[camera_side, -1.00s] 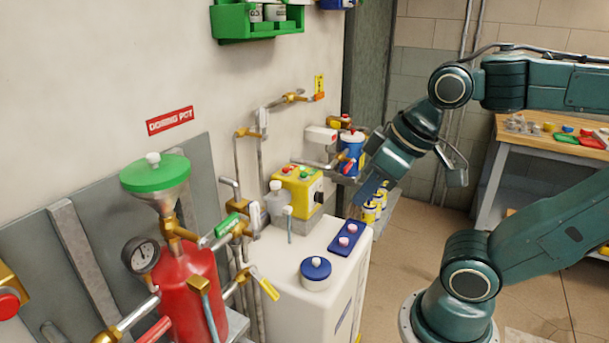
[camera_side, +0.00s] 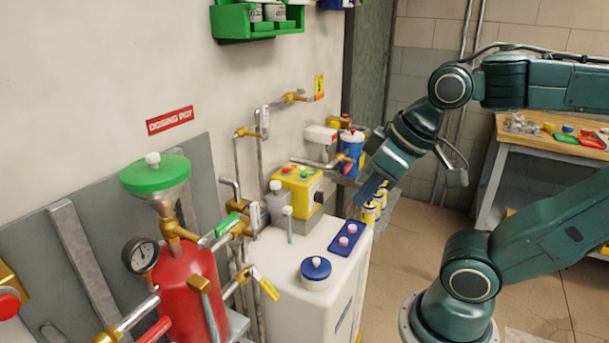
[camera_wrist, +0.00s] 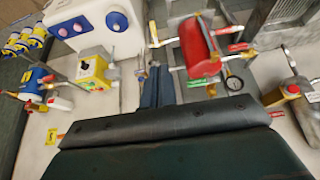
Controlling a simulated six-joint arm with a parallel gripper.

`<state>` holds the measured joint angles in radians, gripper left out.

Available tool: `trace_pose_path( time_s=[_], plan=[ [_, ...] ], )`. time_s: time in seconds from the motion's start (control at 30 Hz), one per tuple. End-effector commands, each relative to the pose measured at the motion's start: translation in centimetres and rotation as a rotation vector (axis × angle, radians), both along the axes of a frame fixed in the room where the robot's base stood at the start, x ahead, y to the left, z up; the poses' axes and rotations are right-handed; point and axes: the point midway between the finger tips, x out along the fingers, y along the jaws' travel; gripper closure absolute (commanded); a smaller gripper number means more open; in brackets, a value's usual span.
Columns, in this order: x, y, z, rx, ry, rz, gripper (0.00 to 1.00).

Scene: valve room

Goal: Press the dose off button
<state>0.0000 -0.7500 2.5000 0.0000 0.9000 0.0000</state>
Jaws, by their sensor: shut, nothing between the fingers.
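A yellow control box (camera_side: 299,190) stands behind the white tank, with small red and green buttons on its top. It also shows in the wrist view (camera_wrist: 88,72), at the left. No lettering is readable, so I cannot tell which button is dose off. My gripper (camera_side: 366,192) is to the right of the box in the side view, pointing down and left, and touches no button that I can see. In the wrist view its dark blue fingers (camera_wrist: 157,86) are together, with nothing held between them.
The white tank (camera_side: 295,250) with a blue cap (camera_side: 315,268) stands in front of the box. A blue pump (camera_side: 351,150) is close behind my gripper. Pipes and a red dosing pot (camera_side: 190,290) are at the left. The floor at the right is open.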

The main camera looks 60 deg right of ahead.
Motion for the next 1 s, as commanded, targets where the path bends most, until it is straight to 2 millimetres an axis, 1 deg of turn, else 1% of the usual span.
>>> trace_pose_path(
  time_s=[0.17, 0.27, 0.37, 0.47, 0.67, 0.87, 1.0],
  plan=[
    [0.4, 0.0, 0.3, 0.003, -0.005, -0.005, 1.00],
    [1.2, -0.1, 0.7, 0.008, -0.012, -0.013, 1.00],
    [2.4, -0.1, 1.4, 0.016, -0.025, -0.023, 1.00],
    [4.1, -0.3, 2.4, 0.028, -0.043, -0.040, 1.00],
    [8.4, -1.1, 4.5, 0.060, -0.090, -0.081, 1.00],
    [13.1, -2.5, 6.4, 0.097, -0.143, -0.123, 1.00],
    [16.4, -3.8, 7.4, 0.126, -0.180, -0.150, 1.00]
  ],
)
